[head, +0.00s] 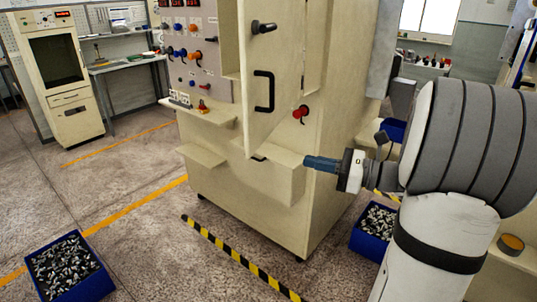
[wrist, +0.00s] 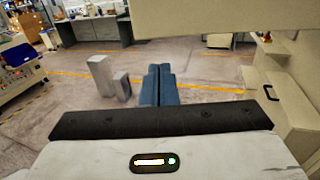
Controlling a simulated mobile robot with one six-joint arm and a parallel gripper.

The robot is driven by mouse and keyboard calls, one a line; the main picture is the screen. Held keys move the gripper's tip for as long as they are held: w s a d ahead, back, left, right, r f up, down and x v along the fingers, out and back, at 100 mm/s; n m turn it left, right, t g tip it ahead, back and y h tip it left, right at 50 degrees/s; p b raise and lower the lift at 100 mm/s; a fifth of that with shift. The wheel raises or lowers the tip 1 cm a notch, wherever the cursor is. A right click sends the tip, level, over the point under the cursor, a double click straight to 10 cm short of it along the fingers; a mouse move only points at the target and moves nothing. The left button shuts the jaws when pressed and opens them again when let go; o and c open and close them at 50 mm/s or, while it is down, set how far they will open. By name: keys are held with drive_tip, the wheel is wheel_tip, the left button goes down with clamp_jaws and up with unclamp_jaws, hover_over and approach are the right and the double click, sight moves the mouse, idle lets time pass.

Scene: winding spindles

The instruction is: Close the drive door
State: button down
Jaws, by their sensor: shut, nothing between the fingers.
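The drive door (head: 272,50) is a tall cream panel on the cream machine (head: 335,130). It stands ajar, swung out toward the head camera, with a black bar handle (head: 264,90) and a dark knob (head: 263,27) on its face. My gripper (head: 309,162) has blue fingers, shut and empty. It is to the right of the door's lower end, in front of the machine's lower ledge; I cannot tell whether it touches anything. In the wrist view the shut fingers (wrist: 160,70) point out over floor, and a cream panel crosses the top, probably the door.
A cream ledge (head: 262,172) juts out below the door. A red knob (head: 300,114) is on the machine front. Blue bins of metal parts stand on the floor at left (head: 70,268) and right (head: 374,232).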

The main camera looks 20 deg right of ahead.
drive_tip(key=p+x, duration=0.2)
drive_tip(key=x, duration=0.9)
drive_tip(key=shift+a, duration=0.2)
drive_tip(key=shift+w, duration=0.15)
